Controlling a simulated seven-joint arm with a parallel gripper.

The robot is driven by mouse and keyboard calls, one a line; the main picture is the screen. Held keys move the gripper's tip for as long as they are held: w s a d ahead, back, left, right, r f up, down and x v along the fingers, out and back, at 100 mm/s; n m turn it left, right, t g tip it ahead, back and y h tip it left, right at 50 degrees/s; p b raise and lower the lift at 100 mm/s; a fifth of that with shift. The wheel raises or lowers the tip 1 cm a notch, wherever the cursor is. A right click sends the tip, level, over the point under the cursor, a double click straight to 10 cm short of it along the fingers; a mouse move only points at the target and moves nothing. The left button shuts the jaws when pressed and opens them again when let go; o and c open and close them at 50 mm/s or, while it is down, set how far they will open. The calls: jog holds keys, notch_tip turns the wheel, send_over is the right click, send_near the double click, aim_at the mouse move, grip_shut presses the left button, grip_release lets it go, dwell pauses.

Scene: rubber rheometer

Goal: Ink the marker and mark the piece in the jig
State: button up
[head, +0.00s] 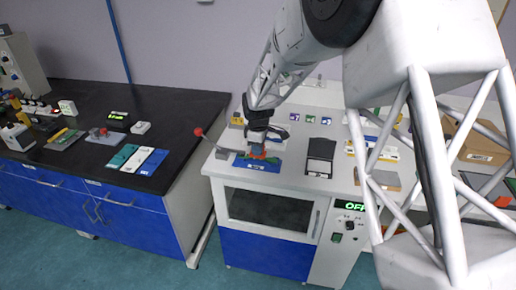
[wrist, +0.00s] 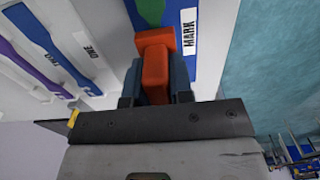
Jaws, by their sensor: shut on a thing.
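My gripper (head: 257,146) is shut on a red-orange block-shaped marker (wrist: 155,65), with one dark finger on each side of it in the wrist view. In the head view the gripper is low over a blue board (head: 258,164) near the front left of the white bench. In the wrist view this blue board (wrist: 205,45) bears a white label reading MARK. A green piece (wrist: 150,10) lies beyond the marker, partly cut off by the frame. I cannot tell whether the marker touches it. A black open case (head: 320,156), perhaps the ink pad, stands right of the gripper.
A grey plate (head: 378,180) lies to the right. Small coloured tags (head: 310,119) lie behind the case. In the wrist view, strips labelled ONE and TWO (wrist: 60,50) lie at left.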

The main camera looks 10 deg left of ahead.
jog(key=shift+r, duration=3.45)
